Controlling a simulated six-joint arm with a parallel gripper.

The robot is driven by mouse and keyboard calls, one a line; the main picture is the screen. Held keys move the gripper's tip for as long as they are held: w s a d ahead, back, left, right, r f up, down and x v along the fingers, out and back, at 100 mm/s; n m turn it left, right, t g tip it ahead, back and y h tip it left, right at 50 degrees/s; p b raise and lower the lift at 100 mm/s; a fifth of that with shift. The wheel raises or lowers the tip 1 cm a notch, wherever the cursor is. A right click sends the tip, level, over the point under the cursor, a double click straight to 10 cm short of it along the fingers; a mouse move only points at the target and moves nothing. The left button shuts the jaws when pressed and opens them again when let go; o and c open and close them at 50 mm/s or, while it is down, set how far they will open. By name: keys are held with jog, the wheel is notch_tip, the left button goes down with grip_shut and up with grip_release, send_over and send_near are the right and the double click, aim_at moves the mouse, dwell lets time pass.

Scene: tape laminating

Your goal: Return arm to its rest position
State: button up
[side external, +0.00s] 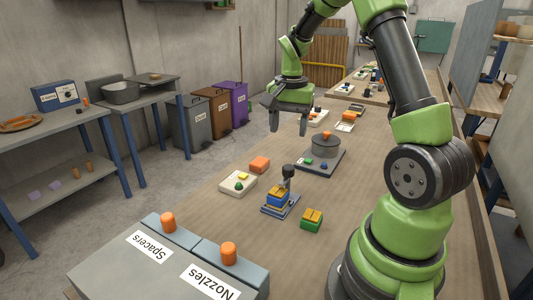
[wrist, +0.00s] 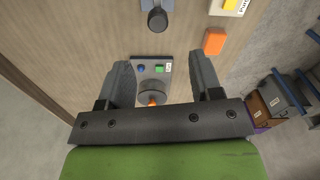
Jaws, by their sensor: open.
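My gripper (side external: 288,122) is open and empty. It hangs above the long wooden table (side external: 217,205), fingers pointing down, behind a dark round device with an orange knob (side external: 325,147). In the wrist view my gripper (wrist: 165,88) shows two grey fingers spread apart. The same round device (wrist: 153,97) is seen between them, on the table below, with its blue and green buttons. My green arm reaches up from its base at the right and over the table.
A small fixture (side external: 279,201) holds blue and yellow blocks, beside a green-and-yellow block (side external: 311,219). An orange block (side external: 259,164) and a white button box (side external: 238,184) lie left. Bins marked Spacers (side external: 165,236) and Nozzles (side external: 228,266) stand in front. Coloured waste bins (side external: 212,107) stand beyond.

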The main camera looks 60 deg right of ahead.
jog(key=s+a+r+n+t, duration=0.2)
jog(key=s+a+r+n, duration=0.15)
jog(key=a+r, duration=0.35)
jog(key=s+a+r+n+t, duration=0.25)
jog(key=a+r+n, duration=0.2)
jog(key=a, duration=0.45)
jog(key=s+a+r+n+t+y, duration=0.1)
jog(key=s+a+n+t+y, duration=0.1)
jog(key=s+a, duration=0.3)
jog(key=shift+s+n, duration=0.65)
jog(key=shift+n, duration=0.15)
jog(key=shift+t, duration=0.25)
